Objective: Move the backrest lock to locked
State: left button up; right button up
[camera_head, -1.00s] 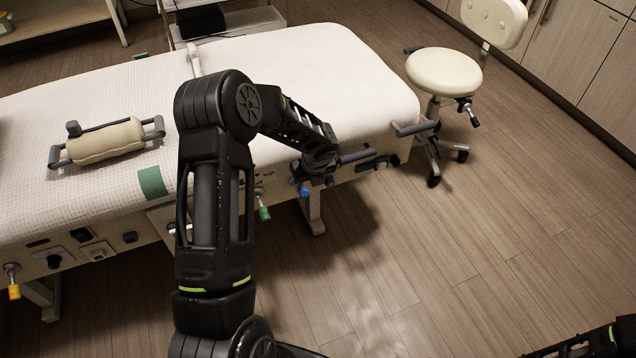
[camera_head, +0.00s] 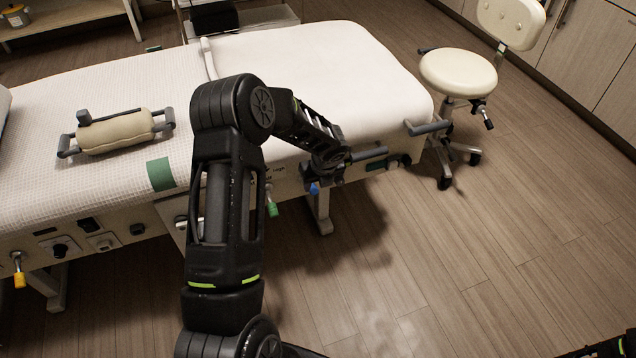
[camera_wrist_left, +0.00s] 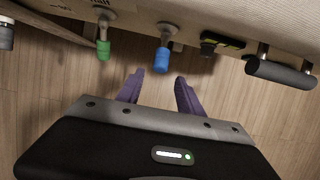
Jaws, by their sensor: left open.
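Several levers with coloured tips hang along the side of the treatment bed (camera_head: 330,60). A blue-tipped lever (camera_wrist_left: 162,60) is just ahead of my left gripper (camera_wrist_left: 160,80), in line with the gap between its purple fingers. The left gripper is open and empty. A green-tipped lever (camera_wrist_left: 103,48) hangs to the left of it. In the head view, the left gripper (camera_head: 322,172) is at the bed's side, by the blue tip (camera_head: 314,188). The green tip (camera_head: 272,209) is left of it. The labels are too small to tell which lever is the backrest lock.
A grey handle (camera_wrist_left: 281,72) and a dark fitting (camera_wrist_left: 222,42) are to the right of the blue lever. A yellow-tipped lever (camera_head: 19,279) hangs at the far left. A cream bolster (camera_head: 115,132) lies on the bed. A stool (camera_head: 458,73) stands right; the front floor is open.

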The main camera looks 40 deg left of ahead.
aim_at(314, 190)
pick_arm(q)
jog(key=shift+b+x, duration=1.6)
jog(key=shift+x, duration=0.95)
jog(key=shift+w+a+f, duration=0.1)
jog(key=shift+f, duration=0.2)
jog(key=shift+c, duration=0.4)
grip_shut()
notch_tip(314, 190, down, 6)
jog(key=b, duration=0.3)
jog(key=shift+s+b, duration=0.2)
jog(key=shift+b, duration=0.15)
grip_release()
